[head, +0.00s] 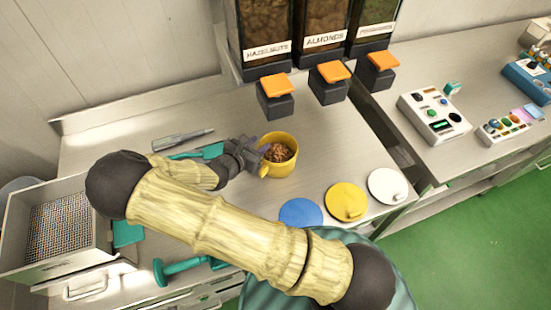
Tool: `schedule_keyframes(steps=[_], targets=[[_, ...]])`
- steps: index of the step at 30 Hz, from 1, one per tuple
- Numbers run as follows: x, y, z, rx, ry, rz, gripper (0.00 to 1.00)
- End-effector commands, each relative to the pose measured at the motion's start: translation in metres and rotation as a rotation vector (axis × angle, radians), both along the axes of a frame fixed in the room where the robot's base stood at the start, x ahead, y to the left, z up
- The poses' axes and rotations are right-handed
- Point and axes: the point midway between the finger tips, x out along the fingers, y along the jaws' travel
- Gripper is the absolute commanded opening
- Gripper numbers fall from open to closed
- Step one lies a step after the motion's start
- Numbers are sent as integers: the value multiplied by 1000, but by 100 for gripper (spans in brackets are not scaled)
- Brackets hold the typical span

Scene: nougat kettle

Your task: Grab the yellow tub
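The yellow tub (292,166) stands upright on the steel counter in the head view, with brown nut-like pieces inside. My gripper (260,154) is at the tub's left side, with its dark fingers against or very close to the wall and rim. The fingers are small and partly overlap the tub's left edge. I cannot tell whether they are closed on it or apart around it.
Dispensers labelled hazelnuts (267,49) and almonds (325,40) hang behind the tub, with orange-topped outlets. Blue (300,212), yellow (345,200) and white (387,185) lids lie in front. A metal basket (52,262) stands at left. A grey tool (183,139) lies behind my arm.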

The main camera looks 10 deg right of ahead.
Motion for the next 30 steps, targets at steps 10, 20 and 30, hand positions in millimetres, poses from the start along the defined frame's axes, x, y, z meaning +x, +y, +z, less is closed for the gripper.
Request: schedule_keyframes(steps=[10, 20, 30], targets=[[0, 0, 0, -1, 1, 0, 27], [-1, 1, -1, 1, 3, 0, 0], [-2, 1, -2, 2, 6, 1, 0]])
